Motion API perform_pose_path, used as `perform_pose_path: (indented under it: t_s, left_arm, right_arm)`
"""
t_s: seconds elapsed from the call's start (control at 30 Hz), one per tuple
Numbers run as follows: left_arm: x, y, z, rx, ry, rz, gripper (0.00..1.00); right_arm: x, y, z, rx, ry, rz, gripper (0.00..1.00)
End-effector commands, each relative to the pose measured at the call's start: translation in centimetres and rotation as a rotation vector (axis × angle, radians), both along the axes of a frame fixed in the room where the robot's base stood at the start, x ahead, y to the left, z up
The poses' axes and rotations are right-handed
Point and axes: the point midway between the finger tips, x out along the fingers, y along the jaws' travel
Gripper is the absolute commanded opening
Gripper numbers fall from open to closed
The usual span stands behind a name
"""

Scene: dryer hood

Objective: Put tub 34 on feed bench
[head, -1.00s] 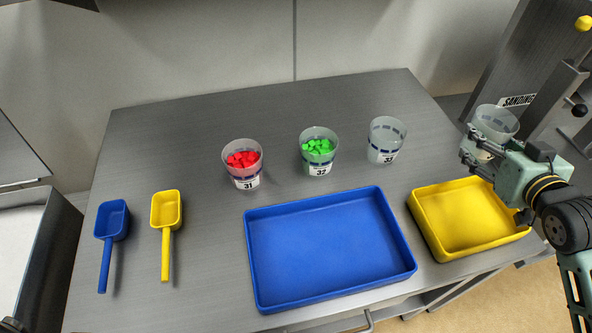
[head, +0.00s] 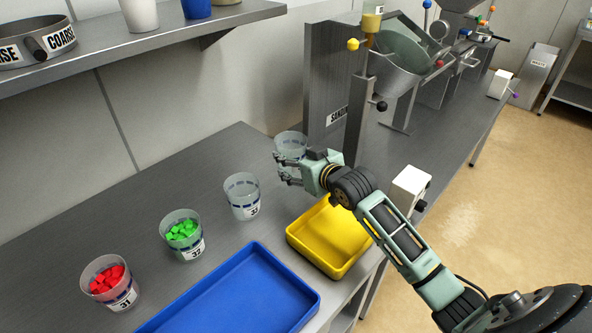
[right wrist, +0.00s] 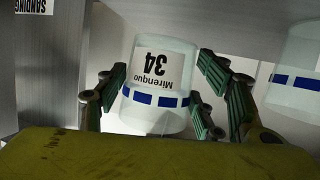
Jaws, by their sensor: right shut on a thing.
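In the head view the tub (head: 291,143) is at the right end of the near steel bench (head: 215,160), behind the yellow tray. My right gripper (head: 284,168) is shut on tub 34, its green fingers on both sides of it (right wrist: 160,98). I cannot tell whether the tub touches the bench. No sign names either bench as the feed bench. My left gripper is not in view.
Tubs 31 (head: 109,283), 32 (head: 182,236) and 33 (head: 242,196) stand in a row. A blue tray (head: 245,295) and a yellow tray (head: 332,238) lie in front. An upright panel (head: 330,85) marked SANDING adjoins a bench (head: 455,135) with machines.

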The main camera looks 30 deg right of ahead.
Motion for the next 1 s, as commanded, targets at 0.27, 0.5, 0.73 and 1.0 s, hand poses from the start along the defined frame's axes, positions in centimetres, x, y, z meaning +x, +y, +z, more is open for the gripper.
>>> perform_pose_path:
  t_s: [0.27, 0.5, 0.73, 1.0]
  left_arm:
    - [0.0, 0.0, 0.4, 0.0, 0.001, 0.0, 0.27]
    - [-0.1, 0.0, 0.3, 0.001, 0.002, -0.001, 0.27]
    - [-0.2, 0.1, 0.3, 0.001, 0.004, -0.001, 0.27]
    - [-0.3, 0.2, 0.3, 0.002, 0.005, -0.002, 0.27]
  right_arm:
    - [0.0, 0.0, -3.6, 0.0, 0.003, -0.001, 0.31]
    - [0.0, 0.0, -4.0, 0.0, 0.0, -0.001, 0.31]
    - [0.0, 0.0, -4.3, 0.0, 0.001, -0.001, 0.67]
    - [0.0, 0.0, -4.2, 0.0, 0.001, -0.001, 0.81]
